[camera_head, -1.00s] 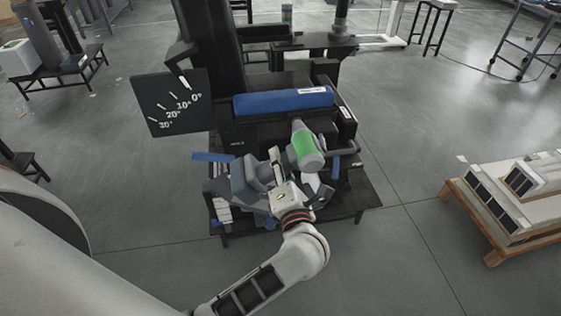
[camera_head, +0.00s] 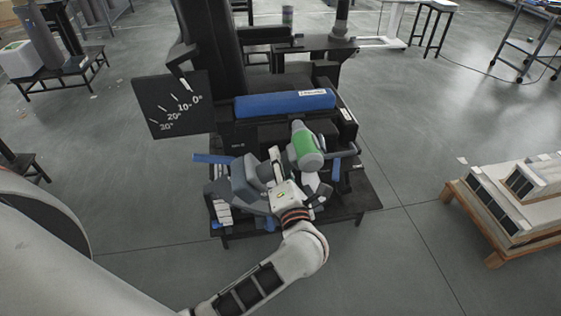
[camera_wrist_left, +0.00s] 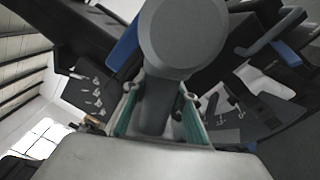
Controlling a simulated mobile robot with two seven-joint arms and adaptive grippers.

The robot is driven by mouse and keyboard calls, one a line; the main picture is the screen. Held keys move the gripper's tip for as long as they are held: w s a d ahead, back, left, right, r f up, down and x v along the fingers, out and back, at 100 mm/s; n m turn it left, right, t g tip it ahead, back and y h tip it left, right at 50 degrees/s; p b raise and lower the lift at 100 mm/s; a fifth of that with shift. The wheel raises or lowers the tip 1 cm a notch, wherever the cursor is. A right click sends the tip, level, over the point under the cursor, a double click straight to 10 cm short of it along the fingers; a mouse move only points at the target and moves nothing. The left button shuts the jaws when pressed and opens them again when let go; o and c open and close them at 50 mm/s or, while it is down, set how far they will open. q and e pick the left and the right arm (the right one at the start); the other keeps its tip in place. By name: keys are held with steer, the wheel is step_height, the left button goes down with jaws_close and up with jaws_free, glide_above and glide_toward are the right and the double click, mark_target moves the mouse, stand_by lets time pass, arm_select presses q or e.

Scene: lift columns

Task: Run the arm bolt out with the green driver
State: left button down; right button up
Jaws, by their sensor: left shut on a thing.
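The green driver (camera_head: 308,147) is a grey tool with a green band, held tilted in front of the black lift column. My left gripper (camera_head: 290,182) is shut on it. In the left wrist view the driver's round grey end (camera_wrist_left: 185,35) is close to the camera, and its grey grip (camera_wrist_left: 153,107) sits between the finger pads. The driver's tip and the arm bolt are hidden, so I cannot tell whether they touch. The right gripper is not in view.
The black lift column (camera_head: 213,45) carries a blue padded bar (camera_head: 285,102) and a black angle board (camera_head: 155,118). A grey blocky thing (camera_head: 247,182) lies beside my gripper on the low black stand (camera_head: 362,194). A wooden pallet (camera_head: 472,217) stands right; floor between is clear.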

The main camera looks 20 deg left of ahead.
arm_select(q)
steer(key=shift+w+r+p, duration=0.1)
steer(key=shift+r+p, duration=0.1)
steer(key=shift+p, duration=0.1)
stand_by(0.7)
steer(key=shift+a+r+p, duration=0.1)
steer(key=shift+r+p, duration=0.15)
steer(key=shift+p, duration=0.05)
stand_by(0.8)
steer(key=shift+s+d+p, duration=0.25)
steer(key=shift+s+p, duration=0.1)
steer(key=shift+p, duration=0.2)
stand_by(0.9)
steer(key=shift+s+d+f, duration=0.1)
steer(key=shift+f, duration=0.05)
